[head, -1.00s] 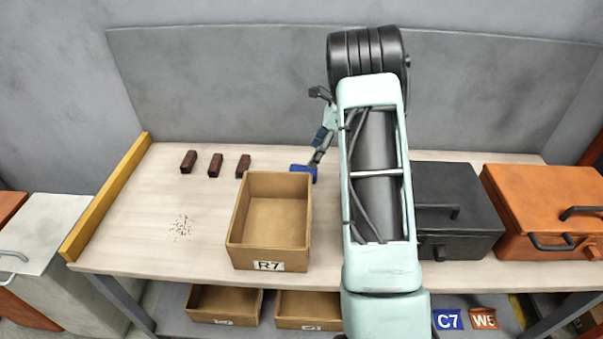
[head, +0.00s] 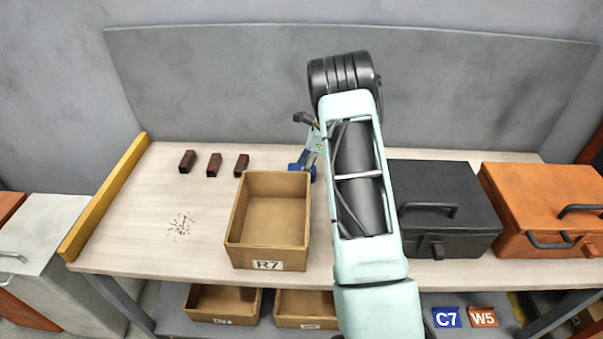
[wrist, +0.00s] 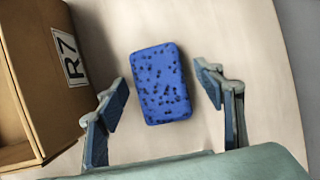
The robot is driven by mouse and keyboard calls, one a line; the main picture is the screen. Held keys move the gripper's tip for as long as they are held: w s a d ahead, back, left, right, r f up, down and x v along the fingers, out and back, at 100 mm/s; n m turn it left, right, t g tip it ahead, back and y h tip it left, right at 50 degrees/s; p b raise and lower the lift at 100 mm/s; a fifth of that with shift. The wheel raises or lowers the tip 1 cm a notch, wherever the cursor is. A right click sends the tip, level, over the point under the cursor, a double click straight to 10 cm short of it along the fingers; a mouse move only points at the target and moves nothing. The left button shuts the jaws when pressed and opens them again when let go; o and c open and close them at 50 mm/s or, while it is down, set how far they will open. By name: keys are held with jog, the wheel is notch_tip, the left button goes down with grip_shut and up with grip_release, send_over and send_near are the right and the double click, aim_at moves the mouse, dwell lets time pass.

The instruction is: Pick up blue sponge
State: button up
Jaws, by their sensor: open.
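The blue sponge (wrist: 160,84), speckled with dark spots, lies flat on the table in the wrist view. It sits between the two fingers of my gripper (wrist: 163,90), with visible gaps on both sides. My gripper is open and empty. In the head view my gripper (head: 308,165) is low behind the right back corner of the open cardboard box. A small patch of blue sponge (head: 294,167) shows there; the rest is hidden by the box and gripper.
The cardboard box (head: 267,179) marked R7 stands close to the sponge, and its wall is near my left finger in the wrist view (wrist: 40,70). Several dark brown blocks (head: 214,165) lie to the left. A black toolbox (head: 445,205) and an orange toolbox (head: 545,210) stand right.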

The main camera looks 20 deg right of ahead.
jog(key=shift+f, duration=0.25)
jog(key=shift+c, duration=0.5)
jog(key=c, duration=1)
